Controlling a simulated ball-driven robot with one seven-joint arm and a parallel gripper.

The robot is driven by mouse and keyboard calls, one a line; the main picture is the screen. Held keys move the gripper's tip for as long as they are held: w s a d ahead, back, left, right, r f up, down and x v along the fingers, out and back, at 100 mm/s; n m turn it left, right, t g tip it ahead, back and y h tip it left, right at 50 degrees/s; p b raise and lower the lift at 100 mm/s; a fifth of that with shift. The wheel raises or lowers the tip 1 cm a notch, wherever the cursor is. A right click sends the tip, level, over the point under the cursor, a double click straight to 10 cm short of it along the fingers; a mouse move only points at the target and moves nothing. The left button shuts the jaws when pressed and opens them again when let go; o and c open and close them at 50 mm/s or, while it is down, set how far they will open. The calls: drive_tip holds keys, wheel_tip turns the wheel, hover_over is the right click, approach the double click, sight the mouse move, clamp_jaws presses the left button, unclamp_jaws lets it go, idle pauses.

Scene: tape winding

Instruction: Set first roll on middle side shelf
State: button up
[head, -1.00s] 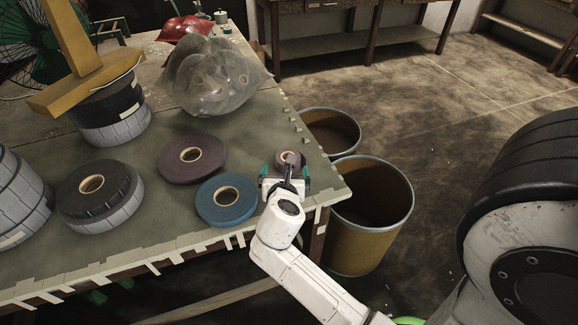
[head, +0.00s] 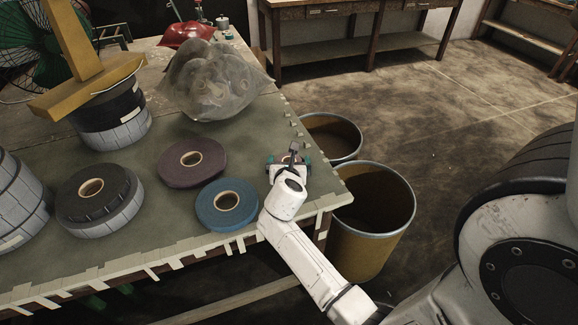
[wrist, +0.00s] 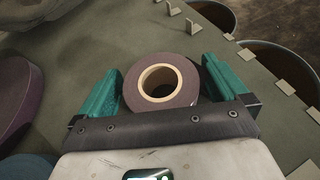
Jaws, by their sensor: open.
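A small dark purple-brown tape roll with a tan core lies flat on the table in the wrist view (wrist: 185,108). My gripper (wrist: 163,82) is open, its two teal fingers on either side of this roll with small gaps. In the head view my gripper (head: 289,160) is over the table's right end, and my own wrist hides most of the small roll. A larger purple roll (head: 177,172) and a blue roll (head: 208,215) lie to its left.
Two open drums (head: 366,237) stand beyond the table's right edge. Several grey and black rolls (head: 125,215) sit at the left. A clear plastic bag (head: 215,85) lies behind. Small tabs line the table (head: 150,248) edge.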

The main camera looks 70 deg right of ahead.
sight(289, 154)
drive_tip(key=c, duration=1)
drive_tip(key=shift+r, duration=0.5)
wheel_tip(289, 154, up, 2)
drive_tip(key=shift+r+p, duration=0.15)
drive_tip(key=shift+p, duration=0.45)
drive_tip(key=s+a+r+p, duration=0.2)
drive_tip(key=s+a+r, duration=0.1)
drive_tip(key=s+r, duration=0.6)
drive_tip(key=s, duration=0.4)
drive_tip(key=shift+s+a+r+p, duration=0.25)
drive_tip(key=shift+s+r+p, duration=0.05)
drive_tip(key=shift+r+p, duration=0.1)
